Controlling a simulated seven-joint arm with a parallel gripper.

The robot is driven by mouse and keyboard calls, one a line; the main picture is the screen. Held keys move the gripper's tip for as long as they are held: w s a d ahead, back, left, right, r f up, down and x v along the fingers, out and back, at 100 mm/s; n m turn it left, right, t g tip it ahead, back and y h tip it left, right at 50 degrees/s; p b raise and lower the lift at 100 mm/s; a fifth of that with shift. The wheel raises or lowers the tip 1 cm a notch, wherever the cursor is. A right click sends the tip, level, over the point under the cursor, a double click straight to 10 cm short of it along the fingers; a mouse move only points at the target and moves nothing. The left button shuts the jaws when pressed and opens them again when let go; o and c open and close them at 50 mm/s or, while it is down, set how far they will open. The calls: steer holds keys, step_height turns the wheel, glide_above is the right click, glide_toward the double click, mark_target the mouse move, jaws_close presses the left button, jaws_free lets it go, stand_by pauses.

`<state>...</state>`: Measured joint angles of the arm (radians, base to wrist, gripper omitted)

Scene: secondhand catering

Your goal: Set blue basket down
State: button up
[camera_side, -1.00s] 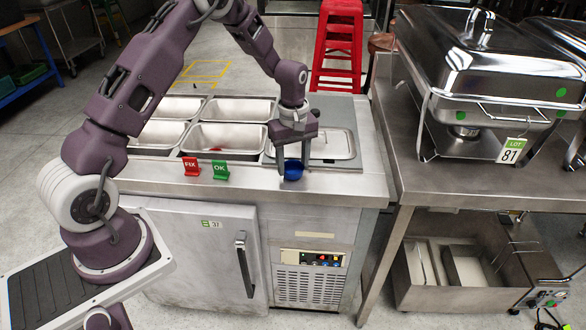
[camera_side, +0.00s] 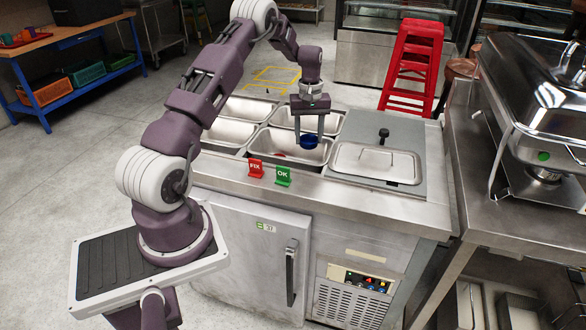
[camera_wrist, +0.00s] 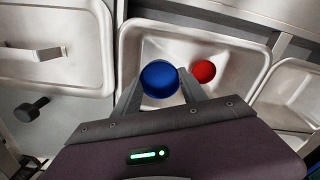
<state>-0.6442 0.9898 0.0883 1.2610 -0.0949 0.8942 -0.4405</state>
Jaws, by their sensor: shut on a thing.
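A small round blue thing, which I take for the blue basket (camera_side: 309,142), is held between the two fingers of my gripper (camera_side: 309,134). It also shows in the wrist view (camera_wrist: 159,78) as a smooth blue disc with a darker rim. My gripper points down and is shut on it, over a steel pan (camera_side: 270,143) in the front row of the counter. I cannot tell whether the blue thing touches the pan floor. A small red round thing (camera_wrist: 204,70) lies in the same pan beside it; it shows partly in the side view (camera_side: 279,155).
A steel lid (camera_side: 378,163) and a black knob (camera_side: 384,134) are to the right of the pan. A red FIX sign (camera_side: 255,168) and a green OK sign (camera_side: 283,176) stand on the counter's front ledge. Other pans (camera_side: 226,131) look empty.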

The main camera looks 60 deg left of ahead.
steer(key=f, duration=1)
steer(key=shift+s+a+f, duration=0.15)
steer(key=shift+a+f, duration=0.05)
steer(key=shift+a, duration=0.2)
steer(key=o, duration=1.3)
steer(key=shift+f, duration=0.1)
